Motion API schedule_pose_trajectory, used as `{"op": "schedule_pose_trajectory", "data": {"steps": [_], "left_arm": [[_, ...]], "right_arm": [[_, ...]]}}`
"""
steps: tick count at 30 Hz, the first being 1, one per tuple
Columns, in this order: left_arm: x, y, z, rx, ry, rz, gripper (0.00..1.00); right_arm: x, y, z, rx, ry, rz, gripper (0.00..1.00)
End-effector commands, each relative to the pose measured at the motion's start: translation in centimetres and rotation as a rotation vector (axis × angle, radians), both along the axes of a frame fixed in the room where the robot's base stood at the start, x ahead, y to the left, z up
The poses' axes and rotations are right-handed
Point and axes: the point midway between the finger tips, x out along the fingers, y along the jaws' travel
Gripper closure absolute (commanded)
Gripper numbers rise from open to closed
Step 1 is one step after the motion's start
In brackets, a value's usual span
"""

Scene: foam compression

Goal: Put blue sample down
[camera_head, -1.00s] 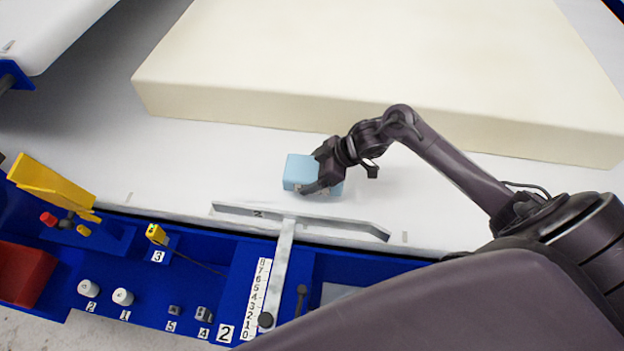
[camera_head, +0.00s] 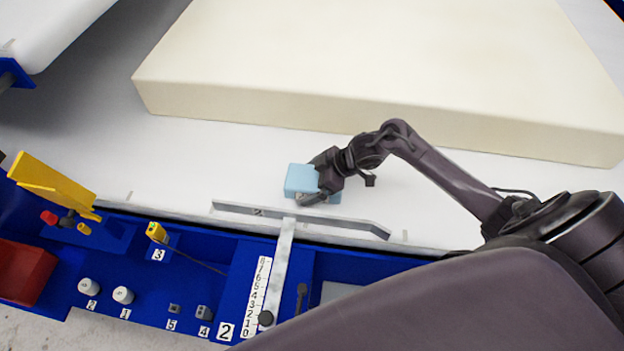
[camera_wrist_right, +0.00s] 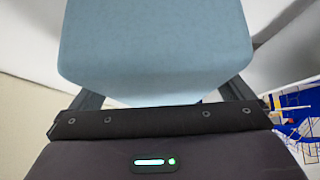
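The blue sample (camera_head: 301,178) is a light blue foam block over the white belt surface, just beyond the grey metal guide bar. My right gripper (camera_head: 312,197) is at its right and near side. In the right wrist view the blue sample (camera_wrist_right: 155,45) fills the space between my right gripper's two fingers (camera_wrist_right: 162,95), which are shut on it. Its top hides the fingertips. I cannot tell whether its underside touches the white surface. My left gripper is not in view.
A large cream foam block (camera_head: 370,70) lies behind. The guide bar (camera_head: 345,219) runs along the near edge. A blue panel (camera_head: 140,275) with knobs and a yellow flag-like part (camera_head: 50,184) lies in front. The white surface (camera_head: 190,165) is free left of the sample.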

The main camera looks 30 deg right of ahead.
Motion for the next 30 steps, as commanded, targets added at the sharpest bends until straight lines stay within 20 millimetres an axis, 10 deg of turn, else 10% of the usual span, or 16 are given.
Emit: {"op": "schedule_pose_trajectory", "data": {"steps": [30], "left_arm": [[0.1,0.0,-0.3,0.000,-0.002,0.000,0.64]], "right_arm": [[-4.7,-6.4,9.3,-0.001,0.001,0.001,0.00]]}}
